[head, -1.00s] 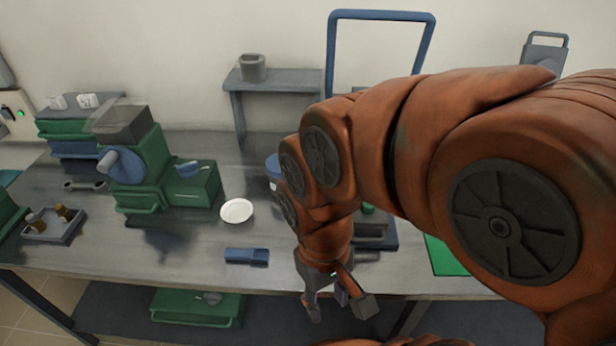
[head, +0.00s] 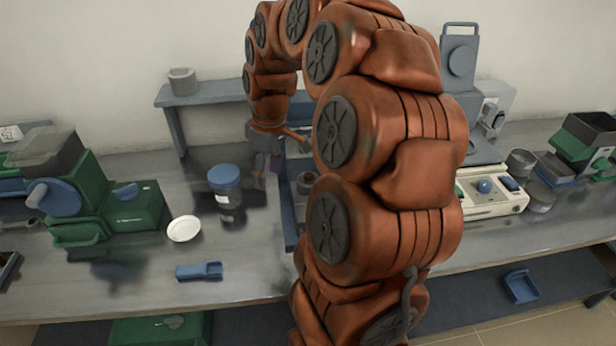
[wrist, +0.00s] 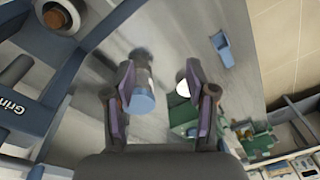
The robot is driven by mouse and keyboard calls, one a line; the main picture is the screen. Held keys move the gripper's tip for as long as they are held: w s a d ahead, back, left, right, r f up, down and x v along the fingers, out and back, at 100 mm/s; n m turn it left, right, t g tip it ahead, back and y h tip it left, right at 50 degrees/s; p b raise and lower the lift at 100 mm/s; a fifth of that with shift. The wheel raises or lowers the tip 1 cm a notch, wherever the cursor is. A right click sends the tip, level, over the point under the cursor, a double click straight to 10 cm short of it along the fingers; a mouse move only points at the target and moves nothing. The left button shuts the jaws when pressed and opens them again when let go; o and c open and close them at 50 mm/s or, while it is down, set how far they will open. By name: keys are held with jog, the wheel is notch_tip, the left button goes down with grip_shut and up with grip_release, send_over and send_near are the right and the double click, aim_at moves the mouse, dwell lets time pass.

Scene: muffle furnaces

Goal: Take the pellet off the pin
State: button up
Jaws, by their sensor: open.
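My gripper (wrist: 163,92) is open and empty in the wrist view, its two purple-padded fingers wide apart above the bench. In the head view my gripper (head: 266,166) is small, partly covered by my arm, and near the blue press-like frame (head: 289,215). A grey knob-like part (head: 306,184) shows beside that frame. In the wrist view a brown round piece in a pale ring (wrist: 56,17) sits at the top left, away from the fingers. I cannot tell whether it is the pellet or the pin. No pellet is clearly visible; my arm hides much of this area.
A blue-lidded jar (head: 224,184) stands left of my gripper; it also shows between the fingers in the wrist view (wrist: 142,101). A white dish (head: 184,229), a blue scoop (head: 199,271) and a green machine (head: 124,212) are further left. A raised shelf (head: 205,94) stands behind.

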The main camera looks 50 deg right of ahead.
send_over(309, 175)
jog(key=shift+s+a+f+t, duration=0.15)
jog(key=shift+s+f+t, duration=0.1)
jog(key=shift+f, duration=0.3)
jog(key=shift+s+a+f+t, duration=0.15)
jog(key=shift+s+f, duration=0.05)
jog(key=shift+f, duration=0.3)
jog(key=shift+d+f, duration=0.2)
jog(key=shift+d, duration=0.1)
jog(key=shift+w+f+p, duration=0.2)
jog(key=shift+f+p, duration=0.55)
jog(key=shift+f, duration=1.15)
jog(key=shift+w+f+p, duration=0.2)
jog(key=shift+f+p, duration=0.5)
jog(key=shift+f, duration=1.2)
jog(key=c, duration=0.8)
